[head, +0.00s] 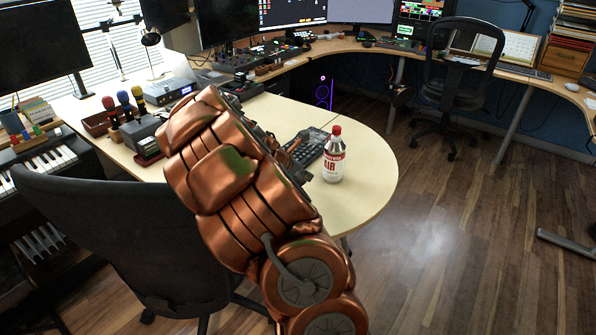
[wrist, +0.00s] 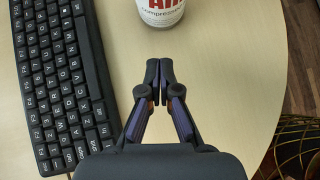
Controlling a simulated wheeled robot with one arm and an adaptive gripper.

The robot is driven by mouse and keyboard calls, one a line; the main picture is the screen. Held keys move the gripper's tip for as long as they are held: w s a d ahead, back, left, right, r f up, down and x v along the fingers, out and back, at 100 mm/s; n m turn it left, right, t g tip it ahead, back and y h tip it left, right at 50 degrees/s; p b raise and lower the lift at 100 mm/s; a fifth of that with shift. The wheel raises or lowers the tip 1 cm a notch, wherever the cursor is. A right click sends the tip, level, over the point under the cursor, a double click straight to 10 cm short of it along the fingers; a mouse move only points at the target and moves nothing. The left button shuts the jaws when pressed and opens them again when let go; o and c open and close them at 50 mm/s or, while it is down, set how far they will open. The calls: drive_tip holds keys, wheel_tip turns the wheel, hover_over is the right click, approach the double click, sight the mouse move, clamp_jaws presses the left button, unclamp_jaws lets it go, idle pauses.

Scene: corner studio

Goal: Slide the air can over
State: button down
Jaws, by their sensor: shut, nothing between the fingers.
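The air can (head: 333,156) is a small white can with a red cap and red "AIR" lettering. It stands upright on the light wooden desk (head: 368,190), near its rounded end. In the wrist view the lower part of the can (wrist: 161,11) shows at the top edge, and its top is cut off. My gripper (wrist: 159,68) is shut and empty, its fingertips pointing at the can with a small gap between.
A black keyboard (wrist: 62,75) lies left of my gripper; it also shows in the head view (head: 308,147). The desk right of the can is bare up to its curved edge. A black office chair (head: 130,235) stands at the near side.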

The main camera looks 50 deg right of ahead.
sight(325, 175)
drive_tip(key=d, duration=0.1)
drive_tip(key=d+f, duration=0.1)
drive_tip(key=d, duration=0.1)
drive_tip(key=shift+s+d+f, duration=0.15)
drive_tip(key=shift+s+f, duration=0.2)
drive_tip(key=shift+s+d, duration=0.15)
drive_tip(key=shift+d, duration=1)
